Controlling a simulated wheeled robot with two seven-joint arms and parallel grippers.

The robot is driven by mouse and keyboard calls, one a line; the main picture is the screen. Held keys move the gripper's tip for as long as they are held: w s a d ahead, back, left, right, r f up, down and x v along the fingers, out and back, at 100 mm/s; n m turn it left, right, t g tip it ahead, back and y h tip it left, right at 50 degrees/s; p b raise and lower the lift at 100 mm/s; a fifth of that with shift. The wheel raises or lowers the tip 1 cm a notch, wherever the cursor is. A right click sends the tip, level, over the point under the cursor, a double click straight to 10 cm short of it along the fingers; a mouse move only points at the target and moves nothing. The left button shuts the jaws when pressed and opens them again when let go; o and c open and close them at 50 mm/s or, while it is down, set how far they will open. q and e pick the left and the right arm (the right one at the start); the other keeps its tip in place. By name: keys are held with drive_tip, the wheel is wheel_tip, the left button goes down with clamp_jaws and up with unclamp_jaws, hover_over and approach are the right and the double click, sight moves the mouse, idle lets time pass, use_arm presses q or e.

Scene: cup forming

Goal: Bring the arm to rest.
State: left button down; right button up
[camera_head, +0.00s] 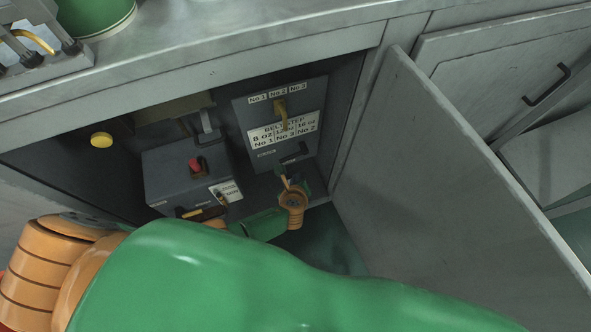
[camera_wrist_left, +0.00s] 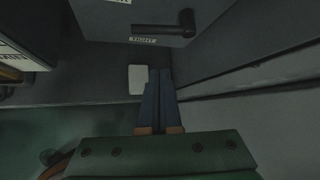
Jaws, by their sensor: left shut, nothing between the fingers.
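My left gripper (camera_head: 287,183) shows small in the head view, inside the open cabinet, just below the lever of the labelled box. In the left wrist view its two dark fingers (camera_wrist_left: 160,73) are together with nothing between them. They point at the cabinet floor below a dark panel with a black lever (camera_wrist_left: 165,28) and a "TIGHT" label. My green and orange arm fills the front of the head view and hides part of the cabinet. My right gripper is in neither view.
The labelled box (camera_head: 315,95) has a yellow handle. A grey box (camera_head: 165,172) with a red knob stands to its left. The open cabinet door (camera_head: 430,170) stands to the right. The counter (camera_head: 230,38) runs above. A small pale plate (camera_wrist_left: 137,79) lies beside the fingers.

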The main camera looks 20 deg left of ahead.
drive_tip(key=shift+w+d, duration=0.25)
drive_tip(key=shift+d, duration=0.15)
use_arm(q)
drive_tip(key=s+a+f+n+g+h, duration=0.1)
drive_tip(key=s+a+f+n+g, duration=0.25)
drive_tip(key=s+n, duration=0.55)
drive_tip(key=s+a+f+n+g, duration=0.2)
drive_tip(key=s+f+n, duration=0.4)
drive_tip(key=s, duration=0.6)
drive_tip(key=s+a+f+n+g+h, duration=0.1)
drive_tip(key=s+a+f+n+g, duration=0.2)
drive_tip(key=s+n, duration=0.65)
wheel_tip(320, 180, up, 17)
drive_tip(key=p, duration=1.7)
drive_tip(key=shift+s+a+t, duration=0.3)
drive_tip(key=shift+s+t, duration=0.05)
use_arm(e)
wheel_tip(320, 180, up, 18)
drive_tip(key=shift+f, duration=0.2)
